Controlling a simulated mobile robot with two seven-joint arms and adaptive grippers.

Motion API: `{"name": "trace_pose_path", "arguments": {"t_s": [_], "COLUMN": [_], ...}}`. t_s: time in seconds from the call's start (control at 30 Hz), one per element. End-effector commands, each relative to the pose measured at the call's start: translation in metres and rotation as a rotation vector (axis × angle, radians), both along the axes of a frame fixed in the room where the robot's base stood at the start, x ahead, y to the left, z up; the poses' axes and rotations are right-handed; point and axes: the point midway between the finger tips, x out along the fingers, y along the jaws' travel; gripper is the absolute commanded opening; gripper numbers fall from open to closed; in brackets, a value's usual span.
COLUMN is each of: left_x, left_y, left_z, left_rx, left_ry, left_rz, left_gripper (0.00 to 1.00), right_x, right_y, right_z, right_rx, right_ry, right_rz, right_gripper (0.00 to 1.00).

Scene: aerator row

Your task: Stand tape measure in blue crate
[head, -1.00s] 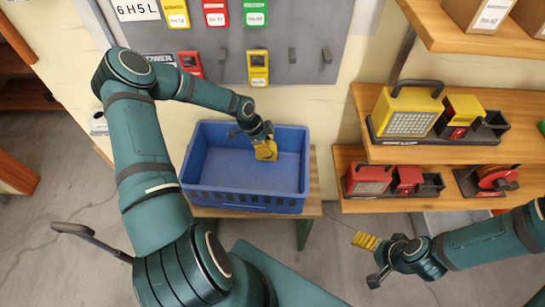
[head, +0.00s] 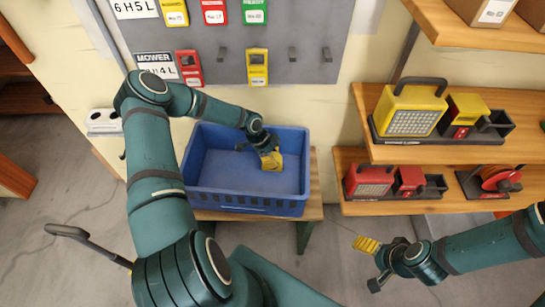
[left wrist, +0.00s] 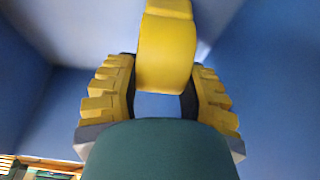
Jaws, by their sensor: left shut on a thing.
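The blue crate (head: 230,201) stands open on a wooden bench against the wall. My left gripper (head: 270,159) reaches down inside it, right of its middle. In the left wrist view, the yellow tape measure (left wrist: 166,50) sits between the ribbed yellow finger pads of my left gripper (left wrist: 160,98), with blue crate walls (left wrist: 275,80) around it. In the head view the tape measure is hard to tell from the yellow pads. Whether it touches the crate floor cannot be told. My right gripper (head: 372,262) is open and empty, outside the crate at the lower right.
Shelves at the right hold a yellow lamp (head: 411,109), a red lamp (head: 370,182) and a red reel (head: 497,179). The crate floor around the gripper looks clear.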

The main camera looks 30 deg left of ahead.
Motion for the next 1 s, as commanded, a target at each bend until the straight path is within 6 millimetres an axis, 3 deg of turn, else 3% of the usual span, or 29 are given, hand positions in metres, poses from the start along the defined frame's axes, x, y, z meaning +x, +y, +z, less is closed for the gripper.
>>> {"name": "trace_pose_path", "arguments": {"t_s": [0.1,0.13,0.17,0.2,0.63,1.0], "left_x": [0.000,0.000,0.000,0.000,-0.001,-0.014], "left_y": [0.000,0.000,0.000,0.000,0.003,0.028], "left_z": [-0.003,-0.003,-0.002,-0.002,0.007,0.075], "left_rx": [0.000,0.000,0.000,0.000,0.001,0.002], "left_ry": [0.000,0.001,0.001,0.001,0.000,0.000], "left_rz": [-0.001,0.000,0.000,0.000,0.000,0.001], "left_gripper": [0.00,0.56,0.67,0.71,0.71,0.71], "right_x": [0.000,0.000,0.000,0.000,0.000,-0.004], "right_y": [0.000,0.000,0.000,0.000,0.000,0.001], "right_z": [-0.003,-0.002,-0.002,-0.002,0.003,0.022], "right_rx": [0.000,0.000,0.000,0.000,0.000,0.002], "right_ry": [-0.001,-0.001,-0.001,-0.001,0.001,0.009], "right_rz": [0.000,0.000,0.000,0.000,0.000,0.003], "right_gripper": [0.83,0.83,0.83,0.83,0.83,0.83]}}
